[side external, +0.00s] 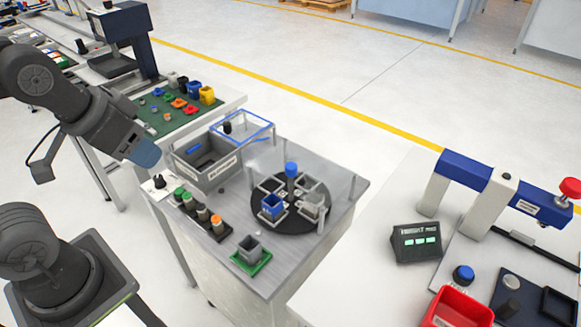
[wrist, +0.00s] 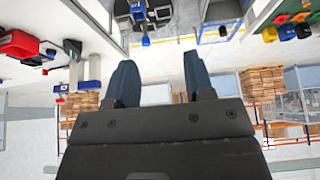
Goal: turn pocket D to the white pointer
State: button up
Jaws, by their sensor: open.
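The dark round turntable (side external: 290,226) stands on the grey metal bench, with a blue-topped post (side external: 291,170) at its middle. Several square pockets surround the post. A blue cup (side external: 272,206) sits in the front-left pocket and a pale grey cup (side external: 312,207) in the right one. The pocket letters are too small to read, so I cannot tell which is D. A small white mark (side external: 258,233) by the turntable's front-left edge may be the pointer. My gripper (side external: 150,158) is left of the bench, above it and apart from the turntable. Its blue fingers (wrist: 160,82) are apart and empty.
A grey bin (side external: 207,172) and a blue-framed clear tray (side external: 243,128) stand behind left of the turntable. Thin posts rise at the bench's right side.

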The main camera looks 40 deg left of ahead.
jog(key=shift+o, duration=0.6)
jog(key=shift+w+r, duration=0.2)
jog(key=shift+w, duration=0.1)
jog(key=m+g, duration=0.3)
jog(key=g, duration=0.3)
send_over(290, 165)
notch_tip(290, 165, down, 6)
jog(key=f, duration=0.1)
notch_tip(290, 165, down, 12)
jog(key=shift+f, duration=0.25)
jog(key=shift+c, duration=0.2)
grip_shut()
